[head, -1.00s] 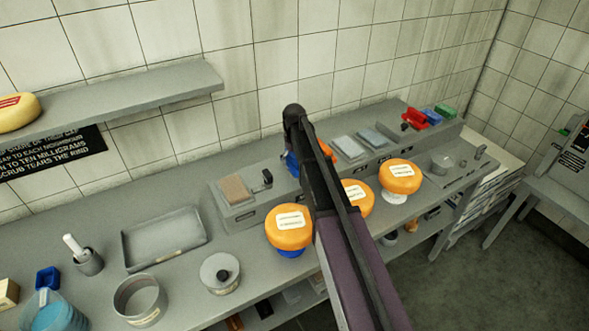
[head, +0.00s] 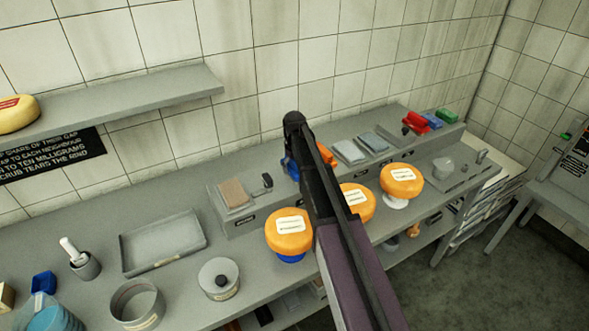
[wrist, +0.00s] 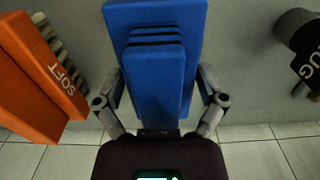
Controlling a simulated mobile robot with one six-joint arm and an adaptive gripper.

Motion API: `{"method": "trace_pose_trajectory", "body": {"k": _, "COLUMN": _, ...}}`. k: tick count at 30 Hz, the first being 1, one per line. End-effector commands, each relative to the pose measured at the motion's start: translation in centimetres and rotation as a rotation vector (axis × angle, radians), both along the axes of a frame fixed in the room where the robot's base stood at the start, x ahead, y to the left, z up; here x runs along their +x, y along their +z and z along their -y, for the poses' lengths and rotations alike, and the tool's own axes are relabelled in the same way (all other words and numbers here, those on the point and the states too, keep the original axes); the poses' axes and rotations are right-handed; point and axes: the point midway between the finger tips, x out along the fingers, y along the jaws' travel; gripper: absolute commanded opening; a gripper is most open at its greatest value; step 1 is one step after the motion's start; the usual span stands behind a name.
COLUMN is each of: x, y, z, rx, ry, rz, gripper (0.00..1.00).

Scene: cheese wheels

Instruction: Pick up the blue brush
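The blue brush (wrist: 156,55) fills the middle of the wrist view, with dark stripes across its raised block. A sliver of blue (head: 290,165), likely the same brush, shows left of my arm in the head view. My gripper (wrist: 162,88) has one finger on each side of the brush. The fingers look spread, with small gaps beside the blue block, and I see no clear grip. In the head view my arm hides the gripper and most of the brush.
Orange cheese wheels (head: 289,230) stand in front of the raised ledge (head: 240,220). A tray (head: 165,240) lies to the left.

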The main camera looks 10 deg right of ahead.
Motion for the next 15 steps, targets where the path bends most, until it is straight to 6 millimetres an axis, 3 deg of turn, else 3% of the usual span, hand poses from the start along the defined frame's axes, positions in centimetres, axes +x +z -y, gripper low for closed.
{"method": "trace_pose_trajectory", "body": {"k": 1, "x": 0.00, "y": 0.00, "z": 0.01, "rx": 0.000, "ry": 0.000, "rz": 0.000, "gripper": 0.58}}
{"method": "trace_pose_trajectory", "body": {"k": 4, "x": 0.00, "y": 0.00, "z": 0.02, "rx": 0.000, "ry": 0.000, "rz": 0.000, "gripper": 0.29}}
{"method": "trace_pose_trajectory", "body": {"k": 5, "x": 0.00, "y": 0.00, "z": 0.02, "rx": 0.000, "ry": 0.000, "rz": 0.000, "gripper": 0.24}}
{"method": "trace_pose_trajectory", "body": {"k": 15, "x": 0.00, "y": 0.11, "z": 0.04, "rx": 0.000, "ry": 0.000, "rz": 0.000, "gripper": 0.24}}
